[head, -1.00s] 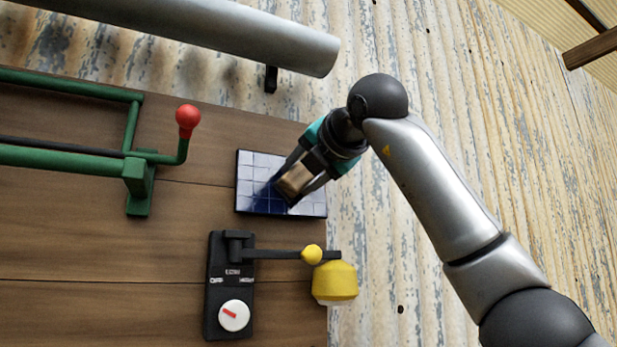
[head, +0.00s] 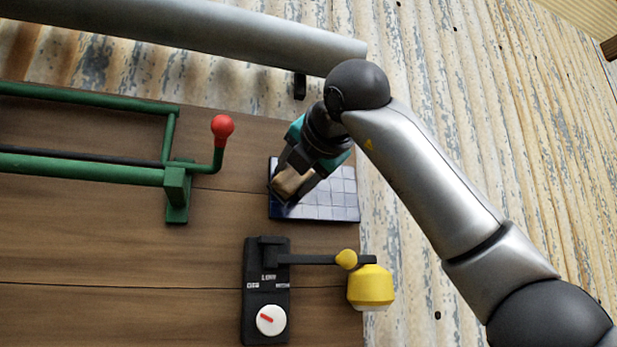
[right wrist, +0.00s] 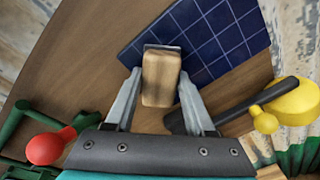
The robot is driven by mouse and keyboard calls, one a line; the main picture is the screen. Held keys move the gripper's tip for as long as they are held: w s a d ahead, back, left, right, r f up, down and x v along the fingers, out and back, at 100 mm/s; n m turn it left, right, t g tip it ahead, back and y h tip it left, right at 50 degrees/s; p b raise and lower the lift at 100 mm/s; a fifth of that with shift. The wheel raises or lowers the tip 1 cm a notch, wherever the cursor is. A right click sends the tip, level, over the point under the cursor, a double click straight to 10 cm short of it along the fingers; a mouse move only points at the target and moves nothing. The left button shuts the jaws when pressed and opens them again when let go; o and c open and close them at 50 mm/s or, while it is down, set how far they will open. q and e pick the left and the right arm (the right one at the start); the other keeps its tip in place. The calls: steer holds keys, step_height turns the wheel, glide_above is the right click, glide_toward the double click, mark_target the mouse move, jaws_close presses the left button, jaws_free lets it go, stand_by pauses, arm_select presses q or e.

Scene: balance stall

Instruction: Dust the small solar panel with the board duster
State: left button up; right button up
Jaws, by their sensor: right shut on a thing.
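The small solar panel (head: 325,200) lies on the wooden board, dark blue with a pale grid. It also shows in the right wrist view (right wrist: 225,40). My right gripper (head: 292,186) is over the panel's left part, shut on the board duster (head: 290,180). In the right wrist view the duster (right wrist: 161,78) is a light wooden block between the two fingers, with a thin dark edge at its far end against the panel. Whether its underside touches the panel is hard to tell. My left gripper is not in view.
A green frame (head: 176,190) with a red knob (head: 222,127) stands left of the panel. Below the panel is a black device (head: 267,290) with a white dial, an arm and a yellow weight (head: 370,285). A grey pipe (head: 230,35) runs above.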

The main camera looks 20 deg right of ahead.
steer(key=shift+a, duration=0.15)
steer(key=shift+s+b, duration=0.4)
steer(key=shift+s, duration=0.1)
steer(key=shift+s+r+b, duration=0.2)
steer(key=shift+s+b, duration=0.25)
steer(key=shift+s, duration=0.75)
steer(key=shift+s+r+b, duration=0.2)
steer(key=shift+s+b, duration=0.25)
steer(key=shift+s, duration=0.75)
steer(key=s, duration=0.1)
steer(key=s+b, duration=0.1)
steer(key=s, duration=0.1)
steer(key=shift+d+r, duration=0.2)
